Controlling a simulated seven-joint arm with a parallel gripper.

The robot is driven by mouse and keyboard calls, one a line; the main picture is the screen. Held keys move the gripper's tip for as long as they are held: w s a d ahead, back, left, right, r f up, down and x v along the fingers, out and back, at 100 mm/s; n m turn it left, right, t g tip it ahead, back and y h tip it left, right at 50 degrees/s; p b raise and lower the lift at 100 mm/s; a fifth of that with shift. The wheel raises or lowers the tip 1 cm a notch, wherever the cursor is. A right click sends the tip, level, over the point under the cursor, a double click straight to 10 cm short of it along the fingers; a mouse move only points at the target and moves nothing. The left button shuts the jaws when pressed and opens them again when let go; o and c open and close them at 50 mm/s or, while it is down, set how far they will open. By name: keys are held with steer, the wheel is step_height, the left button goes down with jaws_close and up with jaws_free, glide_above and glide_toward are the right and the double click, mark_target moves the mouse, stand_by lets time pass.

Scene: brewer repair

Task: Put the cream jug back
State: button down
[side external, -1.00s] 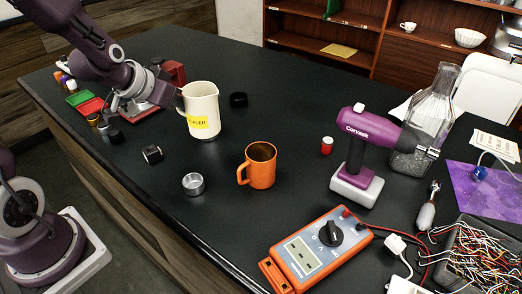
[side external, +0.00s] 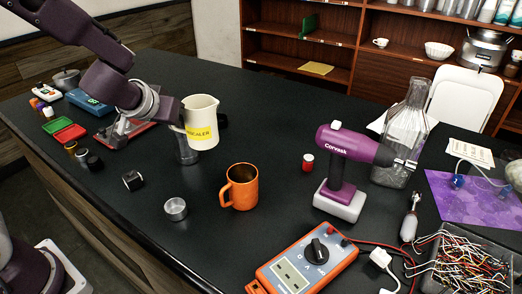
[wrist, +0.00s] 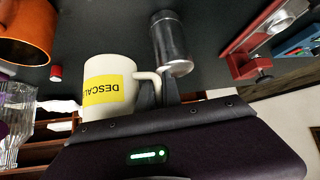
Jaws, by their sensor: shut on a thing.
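The cream jug (side external: 201,118) carries a yellow label, partly readable as descaler, and looks upright above the black counter. My gripper (side external: 179,126) is shut on its handle, on the left side of the jug. In the wrist view the jug (wrist: 110,72) hangs beside my fingers (wrist: 160,95), with the handle between them. The inside of the jug is hidden.
An orange mug (side external: 241,187), a small metal cup (side external: 175,209) and a black knob-like piece (side external: 133,180) stand in front. A red clamp-like device (wrist: 262,40) is close by.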

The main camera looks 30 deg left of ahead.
steer(key=w+d+m, duration=0.1)
steer(key=w+d, duration=0.1)
steer(key=w, duration=0.7)
steer(key=w+d, duration=0.3)
steer(key=w, duration=0.6)
steer(key=shift+h, duration=0.4)
step_height(320, 180, down, 11)
steer(key=shift+f, duration=0.15)
steer(key=c, duration=1.5)
jaws_free()
steer(key=shift+s, duration=0.1)
steer(key=shift+s+r, duration=0.15)
steer(key=shift+r, duration=0.2)
steer(key=v, duration=1.1)
steer(key=shift+s+r, duration=0.1)
steer(key=shift+s, duration=0.15)
